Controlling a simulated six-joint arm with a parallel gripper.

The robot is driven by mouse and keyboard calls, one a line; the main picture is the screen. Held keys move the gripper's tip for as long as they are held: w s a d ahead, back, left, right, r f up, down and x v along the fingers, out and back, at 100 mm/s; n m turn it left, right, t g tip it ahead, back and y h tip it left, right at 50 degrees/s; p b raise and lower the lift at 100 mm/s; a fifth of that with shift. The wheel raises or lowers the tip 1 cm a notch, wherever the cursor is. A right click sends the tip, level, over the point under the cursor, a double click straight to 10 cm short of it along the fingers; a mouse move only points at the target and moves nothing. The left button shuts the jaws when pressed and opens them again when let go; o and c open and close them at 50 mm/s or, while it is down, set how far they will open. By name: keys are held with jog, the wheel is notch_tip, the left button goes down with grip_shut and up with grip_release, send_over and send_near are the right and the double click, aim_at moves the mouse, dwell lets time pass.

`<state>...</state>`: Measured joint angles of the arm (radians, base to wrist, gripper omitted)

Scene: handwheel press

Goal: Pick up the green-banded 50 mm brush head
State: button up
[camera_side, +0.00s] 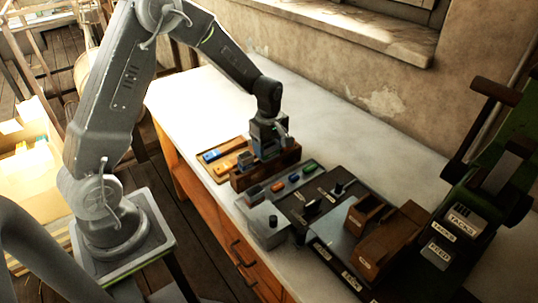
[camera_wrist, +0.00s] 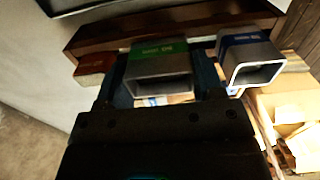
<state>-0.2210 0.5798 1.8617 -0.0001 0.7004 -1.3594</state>
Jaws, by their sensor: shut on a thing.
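In the wrist view, the green-banded brush head (camera_wrist: 160,68) is a grey, hollow rectangular piece with a green label band. My gripper (camera_wrist: 160,95) is shut on it, with a finger at each side. The head stays close to the dark wooden rack (camera_wrist: 190,22); I cannot tell if it is clear of the rack. A blue-banded head (camera_wrist: 250,60) is just right of it, and a red-banded piece (camera_wrist: 93,68) is to its left. In the side view, my gripper (camera_side: 268,150) is low at the wooden rack (camera_side: 268,170), and the held head is hard to make out.
A tray with blue and orange tools (camera_side: 222,152) lies left of the rack. A dark plate with small coloured parts (camera_side: 285,182), a grey block (camera_side: 264,224), wooden bins (camera_side: 385,240) and a green press (camera_side: 490,190) stand to the right. The bench behind is clear.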

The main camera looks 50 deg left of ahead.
jog(key=shift+c, duration=0.7)
jog(key=shift+r, duration=0.1)
notch_tip(320, 180, up, 27)
jog(key=w+d+f, duration=0.3)
jog(key=d, duration=0.4)
jog(key=w+d+f, duration=0.3)
jog(key=d+f, duration=0.1)
jog(key=d, duration=0.4)
jog(key=d+f, duration=1.2)
jog(key=d, duration=0.3)
jog(key=shift+s+d+f, duration=0.2)
jog(key=shift+s+d, duration=0.1)
jog(key=shift+s, duration=0.05)
jog(key=shift+f, duration=0.15)
jog(key=shift+f, duration=2.05)
